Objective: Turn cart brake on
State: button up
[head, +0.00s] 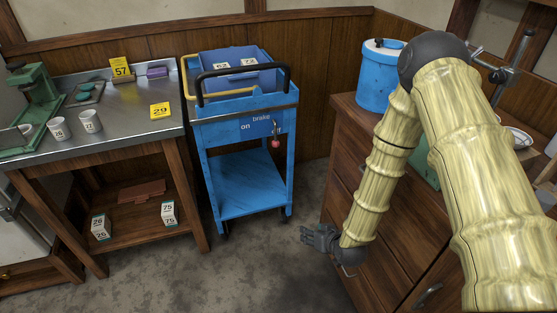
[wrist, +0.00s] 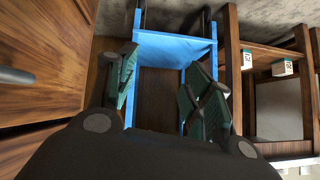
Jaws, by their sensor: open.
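The blue cart (head: 243,182) stands between the steel-topped bench and the wooden drawers. Its front panel reads "brake" with "on" at the left. A small brake lever with a red knob (head: 275,143) hangs down at the right of that lettering, apart from the "on" mark. My gripper (head: 319,238) is low in front of the drawers, right of the cart and below the lever, touching nothing that I can see. In the wrist view my gripper (wrist: 163,85) is open and empty, with the blue cart (wrist: 176,47) beyond the fingers. The lever cannot be made out there.
A blue bin (head: 238,75) sits on the cart's top behind a black handle (head: 241,68). The drawers (head: 372,215) stand close beside my arm, with a blue bucket (head: 378,78) on top. The bench (head: 118,130) is left of the cart. Grey floor in front of the cart is clear.

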jog(key=w+a+r+n+t+y+b, duration=0.1)
jog(key=w+a+r+t+b, duration=0.15)
jog(key=w, duration=0.45)
jog(key=w+a+r+n+t+y+b, duration=0.1)
jog(key=w+r+b, duration=0.15)
jog(key=w, duration=0.35)
jog(key=n+t+y+b, duration=0.1)
jog(key=t+y+b, duration=0.2)
jog(key=b, duration=0.1)
send_near(278, 146)
jog(key=b+x, duration=0.2)
jog(key=x, duration=0.7)
jog(key=shift+w+a, duration=0.2)
grip_shut()
